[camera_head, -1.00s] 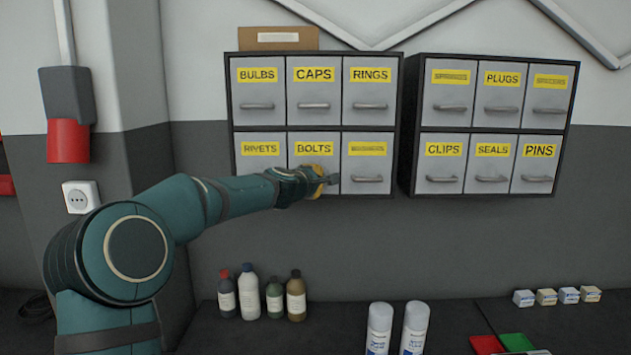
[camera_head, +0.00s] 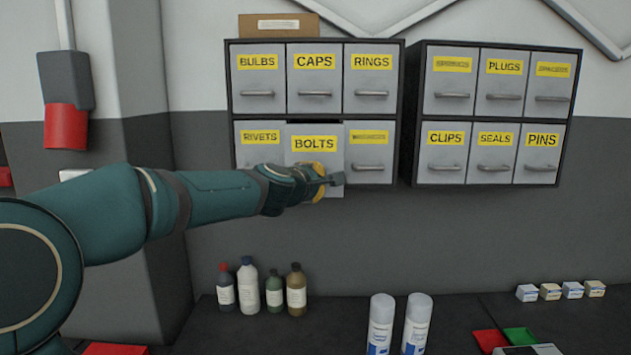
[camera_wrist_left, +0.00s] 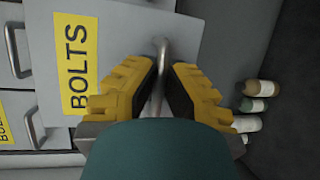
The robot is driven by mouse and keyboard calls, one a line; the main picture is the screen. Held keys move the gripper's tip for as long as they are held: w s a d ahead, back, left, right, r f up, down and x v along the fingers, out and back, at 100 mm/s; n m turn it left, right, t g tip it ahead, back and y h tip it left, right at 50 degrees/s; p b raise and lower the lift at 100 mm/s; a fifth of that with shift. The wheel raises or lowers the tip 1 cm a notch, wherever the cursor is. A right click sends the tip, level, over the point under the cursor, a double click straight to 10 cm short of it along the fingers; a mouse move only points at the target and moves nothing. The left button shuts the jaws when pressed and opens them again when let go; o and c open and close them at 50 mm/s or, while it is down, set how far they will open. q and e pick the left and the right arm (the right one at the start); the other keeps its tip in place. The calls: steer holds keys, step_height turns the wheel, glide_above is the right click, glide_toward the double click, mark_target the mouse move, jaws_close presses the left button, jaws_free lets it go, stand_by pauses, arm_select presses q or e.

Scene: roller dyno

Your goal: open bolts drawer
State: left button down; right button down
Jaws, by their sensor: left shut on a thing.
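The bolts drawer (camera_head: 314,160) is the bottom middle drawer of the left cabinet (camera_head: 401,110). It stands out from the cabinet, with a dark gap above its front. My left gripper (camera_head: 328,183) is at the drawer's handle, which it mostly hides in the head view. In the left wrist view the yellow-padded fingers of my left gripper (camera_wrist_left: 161,90) are shut around the metal handle (camera_wrist_left: 161,60), beside the yellow BOLTS label (camera_wrist_left: 76,62). My right gripper is not in view.
The rivets drawer (camera_head: 245,170) and a drawer with an unreadable label (camera_head: 369,152) flank it, both closed. A second cabinet (camera_head: 410,150) hangs to the right. Bottles (camera_head: 249,287) and two spray cans (camera_head: 381,322) stand on the bench below.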

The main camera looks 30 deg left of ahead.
arm_select(q)
steer(key=c, duration=1)
jaws_free()
steer(key=shift+w, duration=0.1)
steer(key=shift+c, duration=0.2)
steer(key=v, duration=1.2)
